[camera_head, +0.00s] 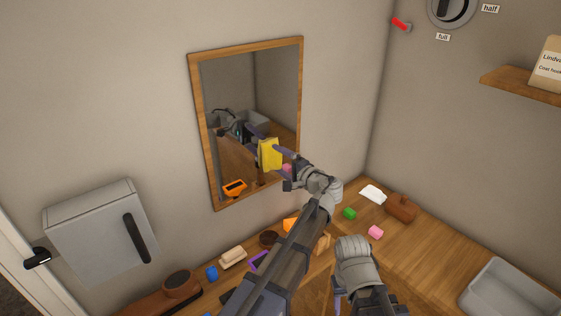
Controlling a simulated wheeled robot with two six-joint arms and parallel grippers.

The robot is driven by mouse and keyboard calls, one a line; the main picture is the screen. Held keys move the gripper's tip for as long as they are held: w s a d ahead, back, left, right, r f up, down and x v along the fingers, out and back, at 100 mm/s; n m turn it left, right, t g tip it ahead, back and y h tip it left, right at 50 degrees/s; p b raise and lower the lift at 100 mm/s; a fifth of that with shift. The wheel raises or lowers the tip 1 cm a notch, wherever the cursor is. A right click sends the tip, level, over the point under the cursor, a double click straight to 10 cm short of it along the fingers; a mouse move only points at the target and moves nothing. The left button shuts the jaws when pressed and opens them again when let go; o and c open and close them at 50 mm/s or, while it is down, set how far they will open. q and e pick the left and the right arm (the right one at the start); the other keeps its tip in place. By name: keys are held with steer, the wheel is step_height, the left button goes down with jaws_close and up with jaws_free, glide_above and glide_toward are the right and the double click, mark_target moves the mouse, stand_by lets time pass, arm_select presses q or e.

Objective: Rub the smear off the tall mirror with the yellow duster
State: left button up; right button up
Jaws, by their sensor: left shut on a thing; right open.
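The tall mirror (202,125) hangs on the left wall in a wooden frame. My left gripper (278,152) is shut on the yellow duster (269,155) and holds it in front of the lower right part of the glass. The duster looks close to the glass or against it; I cannot tell if it touches. I cannot make out the smear; the duster or gripper may hide it. My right gripper (338,297) is low at the bottom centre, over the counter area, partly hidden by its own wrist, and holds nothing that I can see.
A grey wall box (90,235) is left, a sink (510,290) right, a shelf (520,86) upper right.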

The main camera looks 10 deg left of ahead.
arm_select(q)
steer(key=shift+w+d, duration=0.4)
steer(key=shift+w, duration=0.1)
steer(key=shift+s, duration=0.1)
steer(key=shift+s+a, duration=0.8)
steer(key=shift+s, duration=0.05)
steer(key=shift+w+d, duration=0.75)
steer(key=shift+w, duration=0.15)
